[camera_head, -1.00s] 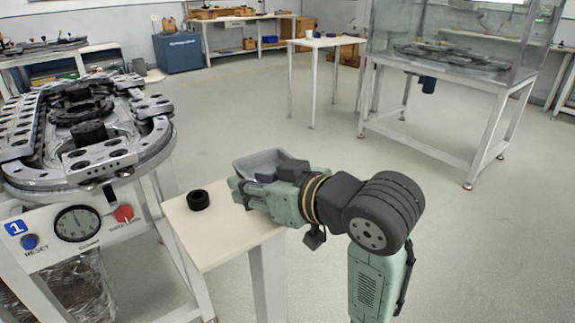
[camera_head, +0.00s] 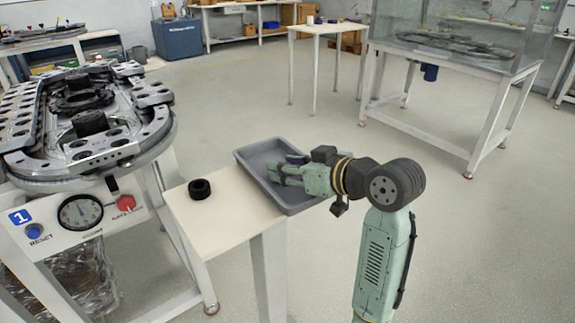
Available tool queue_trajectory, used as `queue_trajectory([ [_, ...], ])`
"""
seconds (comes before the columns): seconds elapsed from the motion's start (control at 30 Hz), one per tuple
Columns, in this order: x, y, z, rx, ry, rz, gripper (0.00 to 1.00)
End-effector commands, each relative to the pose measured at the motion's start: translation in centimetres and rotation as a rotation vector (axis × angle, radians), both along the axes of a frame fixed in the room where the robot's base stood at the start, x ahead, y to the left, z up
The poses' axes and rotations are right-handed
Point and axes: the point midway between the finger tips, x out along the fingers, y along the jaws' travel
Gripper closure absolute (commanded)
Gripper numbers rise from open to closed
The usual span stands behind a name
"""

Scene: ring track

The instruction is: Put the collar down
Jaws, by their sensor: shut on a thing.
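My gripper (camera_head: 276,172) is over the grey tray (camera_head: 297,205), low, and points left. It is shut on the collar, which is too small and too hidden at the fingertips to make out. A small dark purple thing (camera_head: 297,158) shows just behind the gripper, inside the tray's outline; I cannot tell whether it touches the fingers. A black ring-shaped part (camera_head: 200,189) sits on the pale small table (camera_head: 225,222), left of the tray and apart from my gripper. I cannot tell whether the gripper touches the tray floor.
The ring track (camera_head: 92,160) stands at the left, with a dial (camera_head: 80,213) and a red knob (camera_head: 125,203) on its front. A glass-walled bench (camera_head: 450,70) and a white table (camera_head: 326,30) stand further back. The floor between is clear.

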Motion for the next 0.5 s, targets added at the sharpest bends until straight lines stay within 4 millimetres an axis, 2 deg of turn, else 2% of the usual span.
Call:
queue_trajectory([
  [0.37, -0.01, 0.02, -0.86, 0.001, 0.001, 0.000, 1.00],
  [0.4, -0.01, 0.02, -0.77, 0.000, 0.002, 0.001, 0.62],
  [0.5, -0.03, 0.03, -0.86, -0.002, 0.005, 0.001, 0.55],
])
